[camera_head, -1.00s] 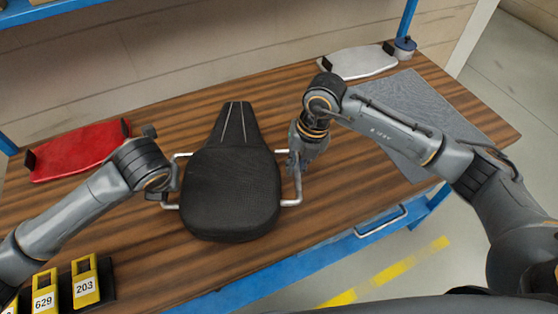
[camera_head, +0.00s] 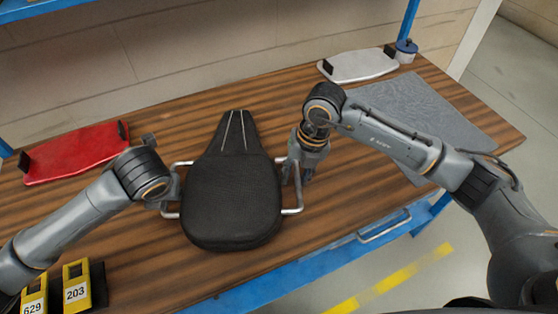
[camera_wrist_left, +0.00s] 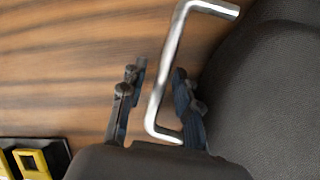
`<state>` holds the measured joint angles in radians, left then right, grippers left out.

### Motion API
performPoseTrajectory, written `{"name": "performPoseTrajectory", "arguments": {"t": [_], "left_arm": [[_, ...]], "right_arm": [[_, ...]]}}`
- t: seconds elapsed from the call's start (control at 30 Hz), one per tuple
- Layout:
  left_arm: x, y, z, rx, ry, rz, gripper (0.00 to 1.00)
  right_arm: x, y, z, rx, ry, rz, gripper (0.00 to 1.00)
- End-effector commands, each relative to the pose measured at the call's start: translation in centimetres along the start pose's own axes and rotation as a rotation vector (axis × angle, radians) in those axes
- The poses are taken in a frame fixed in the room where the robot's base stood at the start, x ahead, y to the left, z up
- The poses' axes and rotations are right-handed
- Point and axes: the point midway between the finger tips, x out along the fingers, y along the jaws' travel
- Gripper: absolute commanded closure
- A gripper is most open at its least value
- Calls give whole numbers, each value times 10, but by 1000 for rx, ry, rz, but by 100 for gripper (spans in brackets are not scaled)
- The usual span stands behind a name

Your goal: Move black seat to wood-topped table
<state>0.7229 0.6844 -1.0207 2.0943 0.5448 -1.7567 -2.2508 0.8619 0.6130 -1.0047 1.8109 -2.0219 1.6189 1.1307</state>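The black seat (camera_head: 232,190) lies on the wood-topped table (camera_head: 330,225), its narrow end toward the wall. A silver handle (camera_head: 297,190) sticks out on its right side and another (camera_head: 172,205) on its left. My right gripper (camera_head: 303,177) is at the right handle, its fingers apart and the handle beside or between them. My left gripper (camera_head: 172,190) is at the left handle. In the left wrist view the left gripper (camera_wrist_left: 157,105) is open, with the left handle (camera_wrist_left: 168,70) between its fingers and the seat (camera_wrist_left: 270,95) at right.
A red panel (camera_head: 75,153) lies at the table's left and a white panel (camera_head: 358,65) at the back right, near a small round container (camera_head: 405,50). A grey mat (camera_head: 425,115) covers the right. Yellow numbered blocks (camera_head: 76,287) stand at the front left.

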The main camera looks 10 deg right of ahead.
Motion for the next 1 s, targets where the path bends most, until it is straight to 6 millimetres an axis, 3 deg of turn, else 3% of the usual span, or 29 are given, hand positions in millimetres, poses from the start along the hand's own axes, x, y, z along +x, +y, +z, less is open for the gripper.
{"name": "performPoseTrajectory", "arguments": {"t": [0.17,0.43,0.83,1.0], "left_arm": [[-28,-1,2,2,-10,-6,66],[-92,0,2,3,-11,-4,66],[-116,2,0,0,-3,0,66],[-116,2,0,-1,-1,-1,66]], "right_arm": [[0,0,0,0,0,0,67],[0,0,0,0,0,0,67],[-2,0,0,0,-1,1,67],[-20,0,1,0,-4,1,67]]}}
